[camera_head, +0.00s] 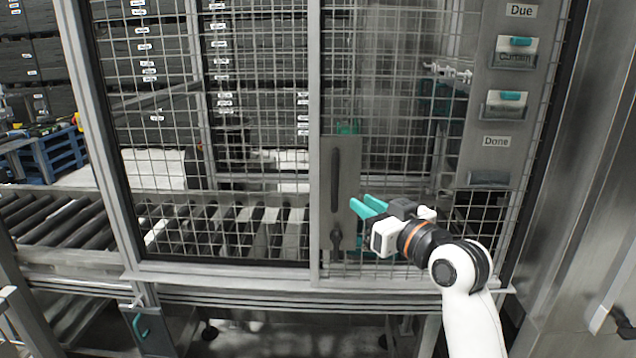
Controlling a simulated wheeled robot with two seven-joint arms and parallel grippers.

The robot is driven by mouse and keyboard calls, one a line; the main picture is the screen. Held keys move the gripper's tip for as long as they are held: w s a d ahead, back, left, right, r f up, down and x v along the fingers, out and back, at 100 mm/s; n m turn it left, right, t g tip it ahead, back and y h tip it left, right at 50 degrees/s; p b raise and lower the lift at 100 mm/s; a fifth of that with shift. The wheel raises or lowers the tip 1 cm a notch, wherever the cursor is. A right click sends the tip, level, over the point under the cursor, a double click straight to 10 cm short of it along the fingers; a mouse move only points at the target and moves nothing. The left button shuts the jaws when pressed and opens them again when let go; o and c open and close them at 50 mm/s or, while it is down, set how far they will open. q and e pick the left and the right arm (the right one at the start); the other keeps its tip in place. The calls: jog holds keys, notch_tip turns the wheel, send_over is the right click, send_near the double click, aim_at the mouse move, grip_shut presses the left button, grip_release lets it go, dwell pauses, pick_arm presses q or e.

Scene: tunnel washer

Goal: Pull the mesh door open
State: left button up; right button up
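The mesh door (400,160) is a wire-grid panel in a grey metal frame, right of the middle, and looks closed against the middle post (314,150). A grey plate on its left edge (347,160) carries a long black vertical handle (336,175) and a black latch-like knob (336,238) below. My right gripper (361,203) has teal fingers pointing left toward the plate, just right of the handle. Its fingers show a gap and hold nothing. It looks apart from the handle, though depth is hard to judge. My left gripper is not in view.
A fixed-looking mesh panel (205,130) stands left, with a roller conveyor (60,225) passing behind it. Document holders (515,55) labelled Due and Done hang on the right. A horizontal rail (250,290) runs below. A steel wall (585,200) bounds the far right.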

aim_at(337, 186)
jog(key=p+x, duration=0.3)
jog(key=x, duration=0.7)
jog(key=shift+w, duration=0.15)
jog(key=shift+w+a+f, duration=0.15)
jog(key=shift+w+a, duration=0.05)
jog(key=shift+w, duration=0.3)
jog(key=shift+c, duration=0.3)
grip_shut()
